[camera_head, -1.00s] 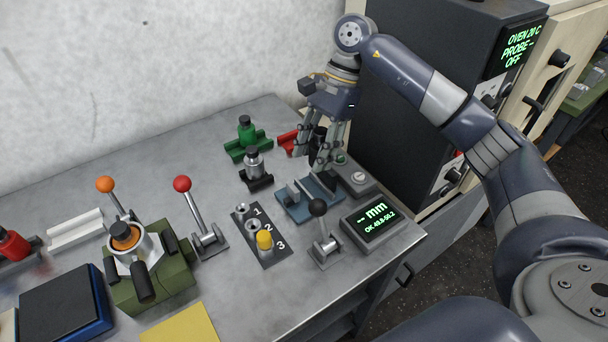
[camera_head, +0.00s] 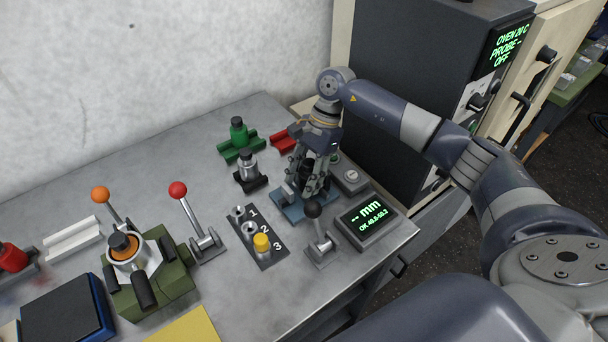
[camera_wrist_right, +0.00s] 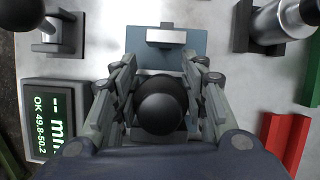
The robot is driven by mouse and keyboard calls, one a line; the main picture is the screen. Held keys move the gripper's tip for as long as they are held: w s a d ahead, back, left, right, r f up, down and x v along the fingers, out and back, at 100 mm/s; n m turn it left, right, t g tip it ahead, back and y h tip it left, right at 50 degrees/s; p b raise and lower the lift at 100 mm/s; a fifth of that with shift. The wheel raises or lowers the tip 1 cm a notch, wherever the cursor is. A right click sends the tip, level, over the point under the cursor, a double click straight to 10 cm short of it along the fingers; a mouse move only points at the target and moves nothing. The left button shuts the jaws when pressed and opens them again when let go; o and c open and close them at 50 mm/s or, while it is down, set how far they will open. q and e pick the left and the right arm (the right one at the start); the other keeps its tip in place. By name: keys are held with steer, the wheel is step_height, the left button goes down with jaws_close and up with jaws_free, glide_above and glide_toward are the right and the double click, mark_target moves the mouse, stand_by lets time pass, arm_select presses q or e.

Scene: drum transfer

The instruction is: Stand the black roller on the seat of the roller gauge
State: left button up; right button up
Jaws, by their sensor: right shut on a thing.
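My right gripper (camera_head: 306,190) points down over the roller gauge, whose blue base (camera_head: 284,213) shows at the right of the bench. In the right wrist view the fingers (camera_wrist_right: 160,112) are shut on the black roller (camera_wrist_right: 160,104), seen from its round top end. The roller is over the blue base (camera_wrist_right: 192,62), with the pale block of the gauge (camera_wrist_right: 166,36) ahead of it. Fingers hide its lower end, so I cannot tell whether it touches the seat. The gauge display (camera_head: 368,220) shows dashes before mm. My left gripper is out of view.
A black-knobbed lever (camera_head: 319,240) stands just in front of the gauge. A silver roller (camera_head: 247,167) on a black cradle and a green roller (camera_head: 239,133) are to the left. A red cradle (camera_head: 283,142) lies behind. The dark oven (camera_head: 415,80) borders the right.

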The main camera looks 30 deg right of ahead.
steer(key=shift+r, duration=0.1)
steer(key=shift+w+f, duration=0.1)
steer(key=shift+f, duration=0.1)
steer(key=o, duration=1.2)
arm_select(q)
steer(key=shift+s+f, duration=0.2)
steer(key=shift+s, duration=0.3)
arm_select(e)
steer(key=shift+o, duration=0.7)
steer(key=shift+r, duration=0.1)
steer(key=shift+r, duration=0.1)
arm_select(q)
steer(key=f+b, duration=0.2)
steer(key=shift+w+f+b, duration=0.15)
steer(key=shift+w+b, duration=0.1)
steer(key=shift+b, duration=0.1)
arm_select(e)
steer(key=v, duration=1.2)
